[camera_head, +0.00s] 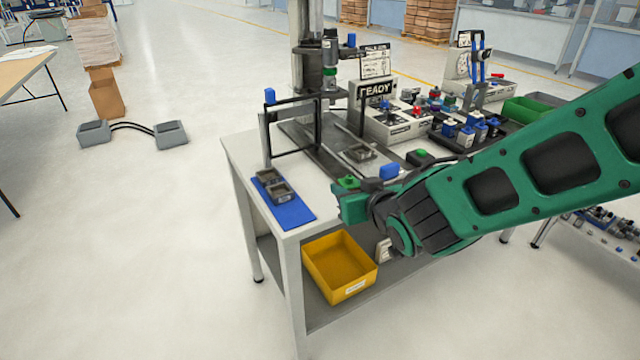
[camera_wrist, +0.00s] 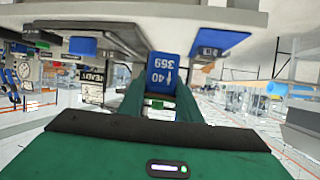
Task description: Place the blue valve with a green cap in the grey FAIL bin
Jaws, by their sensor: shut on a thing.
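My gripper (camera_head: 352,204) is at the front edge of the workbench, to the right of the blue mat. In the wrist view its green fingers are shut on a blue valve body (camera_wrist: 161,70) with white figures on its face. A small green part (camera_wrist: 157,103) shows below the blue body, between the fingers; I cannot tell if it is the cap. In the head view the gripper mostly hides the valve. A grey bin (camera_head: 547,98) stands at the back right of the bench, behind a green bin; no FAIL label is readable.
The blue mat (camera_head: 292,213) carries grey fixtures. A green bin (camera_head: 528,110) sits beside the grey one. Several blue and red-capped valves (camera_head: 466,136) stand in a dark tray. A press stands behind. A yellow bin (camera_head: 339,265) is on the lower shelf. My arm crosses the right side.

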